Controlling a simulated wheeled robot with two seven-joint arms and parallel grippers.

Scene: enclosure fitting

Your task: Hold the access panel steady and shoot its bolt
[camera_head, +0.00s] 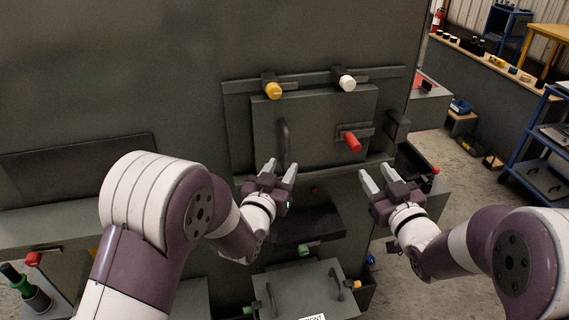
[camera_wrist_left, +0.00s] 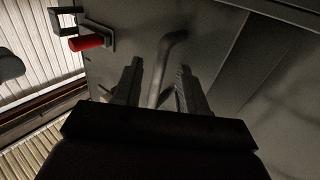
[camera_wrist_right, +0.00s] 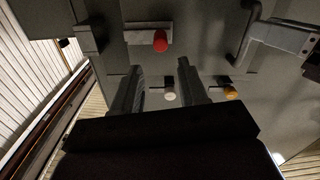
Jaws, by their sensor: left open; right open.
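The access panel (camera_head: 310,105) is a grey plate upright on the large enclosure, with a bar handle (camera_head: 284,140) on its left. A red-knobbed bolt (camera_head: 353,143) sits at its right side; its knob shows in the right wrist view (camera_wrist_right: 160,41). A yellow knob (camera_head: 273,90) and a white knob (camera_head: 347,83) are along its top edge. My left gripper (camera_head: 281,168) is open just below the handle; in the left wrist view the handle (camera_wrist_left: 165,65) appears between its fingers, contact unclear. My right gripper (camera_head: 374,172) is open and empty, below and right of the red knob.
A lower plate (camera_head: 310,285) with handles lies beneath the grippers, near a green knob (camera_head: 305,249). A dark ledge (camera_head: 308,224) juts out below the panel. A blue cart (camera_head: 540,150) stands at far right. Space directly before the red knob looks clear.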

